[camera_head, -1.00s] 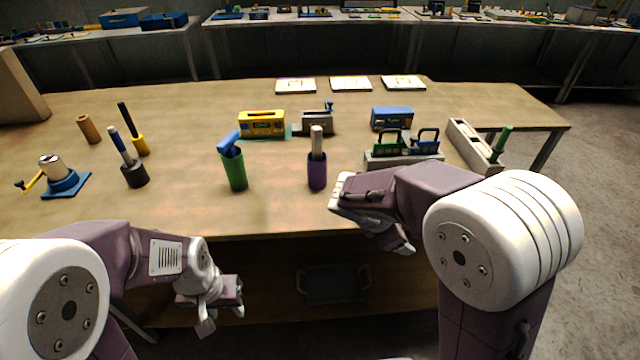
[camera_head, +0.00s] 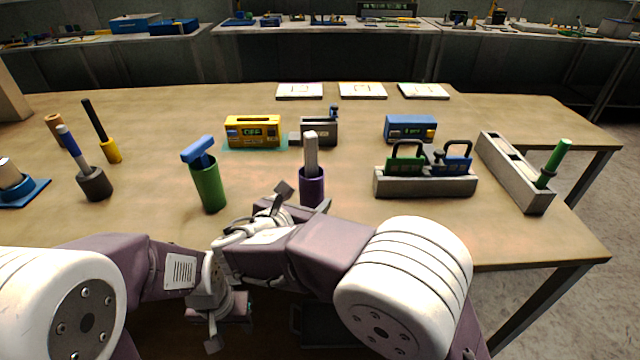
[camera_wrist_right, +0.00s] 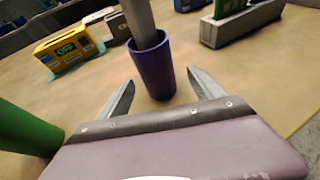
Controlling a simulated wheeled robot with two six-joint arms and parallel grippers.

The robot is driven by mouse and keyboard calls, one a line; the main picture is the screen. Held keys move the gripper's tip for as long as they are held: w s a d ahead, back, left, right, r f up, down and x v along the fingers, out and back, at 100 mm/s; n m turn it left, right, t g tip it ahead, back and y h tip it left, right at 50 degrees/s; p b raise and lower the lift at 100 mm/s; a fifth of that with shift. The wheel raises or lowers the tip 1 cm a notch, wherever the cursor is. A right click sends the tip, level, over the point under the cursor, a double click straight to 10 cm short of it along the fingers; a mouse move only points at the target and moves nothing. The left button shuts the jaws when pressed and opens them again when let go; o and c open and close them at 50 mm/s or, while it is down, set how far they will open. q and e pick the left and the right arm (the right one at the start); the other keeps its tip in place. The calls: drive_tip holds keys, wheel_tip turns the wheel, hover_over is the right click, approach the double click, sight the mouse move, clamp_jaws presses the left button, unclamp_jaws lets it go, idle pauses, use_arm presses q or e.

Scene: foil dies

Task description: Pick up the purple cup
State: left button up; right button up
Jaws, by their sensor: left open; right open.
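The purple cup (camera_head: 312,190) stands upright on the table, with a grey block-like bar (camera_head: 311,152) sticking up out of it. It also shows in the right wrist view (camera_wrist_right: 153,68), just beyond and between the fingertips. My right gripper (camera_head: 272,200) is open and empty, low over the table's front part, just left of the cup in the head view; its fingers also show in the right wrist view (camera_wrist_right: 158,92). My left gripper (camera_head: 222,325) is below the table's front edge at lower left, partly hidden by its own arm, and holds nothing that I can see.
A green cup (camera_head: 208,188) with a blue-topped tool stands left of the purple cup. Behind are a yellow box (camera_head: 253,133) and a grey device (camera_head: 319,132). Bare table lies between.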

sight(309, 198)
drive_tip(key=shift+w+d+f, duration=0.1)
drive_tip(key=shift+f, duration=0.05)
drive_tip(key=b+x, duration=0.1)
drive_tip(key=x, duration=0.2)
drive_tip(key=shift+w, duration=0.2)
drive_tip(key=b+x, duration=0.1)
drive_tip(key=x, duration=0.4)
drive_tip(key=shift+w, duration=0.2)
use_arm(q)
drive_tip(key=shift+s+a+f, duration=0.1)
drive_tip(key=shift+s+f, duration=0.15)
drive_tip(key=shift+f, duration=0.8)
use_arm(e)
drive_tip(key=shift+s+r, duration=0.1)
drive_tip(key=shift+r, duration=0.1)
drive_tip(key=shift+a, duration=0.25)
drive_tip(key=c, duration=1.5)
